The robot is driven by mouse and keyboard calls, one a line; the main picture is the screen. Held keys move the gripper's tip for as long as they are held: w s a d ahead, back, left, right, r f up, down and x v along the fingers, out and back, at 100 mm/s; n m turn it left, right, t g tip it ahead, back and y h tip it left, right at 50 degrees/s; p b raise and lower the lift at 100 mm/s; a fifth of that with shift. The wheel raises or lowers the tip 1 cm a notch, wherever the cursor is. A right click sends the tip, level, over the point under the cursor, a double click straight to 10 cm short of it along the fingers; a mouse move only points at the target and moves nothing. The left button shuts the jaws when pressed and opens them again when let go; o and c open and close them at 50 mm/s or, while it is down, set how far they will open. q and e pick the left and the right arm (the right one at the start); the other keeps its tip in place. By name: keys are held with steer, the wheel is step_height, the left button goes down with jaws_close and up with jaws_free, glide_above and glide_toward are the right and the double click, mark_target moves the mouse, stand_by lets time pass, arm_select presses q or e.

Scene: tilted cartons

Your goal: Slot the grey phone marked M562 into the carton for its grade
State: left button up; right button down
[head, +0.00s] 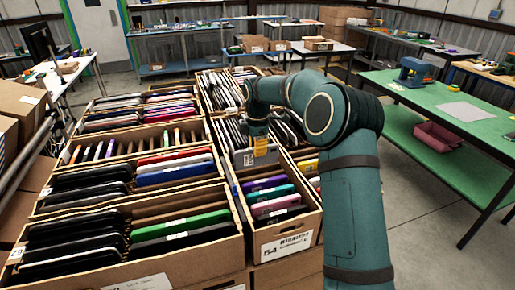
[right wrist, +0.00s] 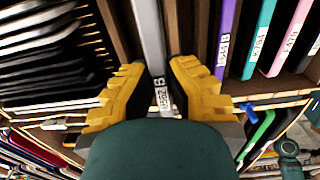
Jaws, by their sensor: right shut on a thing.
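The grey phone (head: 257,158) is upright in my right gripper (head: 262,146), at the carton labelled 54 (head: 286,244). In the right wrist view its narrow grey edge (right wrist: 150,35) runs away from me, with a label reading M562 B. The yellow fingers of my right gripper (right wrist: 158,90) are shut on it from both sides. Brown cardboard shows on either side of the phone, next to a purple phone (right wrist: 226,35). How deep the phone sits in a slot cannot be told. My left gripper is not in view.
Carton 54 also holds teal, pink and black phones. To its left, a carton (head: 190,252) holds black and green phones. Several more filled cartons stand behind. A green table (head: 440,105) stands at right, with open floor between.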

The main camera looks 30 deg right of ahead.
mark_target(257, 165)
steer(key=shift+f+b, duration=0.7)
steer(key=shift+f, duration=0.2)
steer(key=shift+f+b, duration=0.8)
steer(key=shift+f, duration=1.35)
steer(key=shift+f, duration=0.25)
steer(key=c, duration=1.1)
jaws_free()
steer(key=shift+o, duration=0.2)
steer(key=shift+r, duration=0.1)
step_height(257, 165, up, 12)
steer(key=shift+f, duration=0.1)
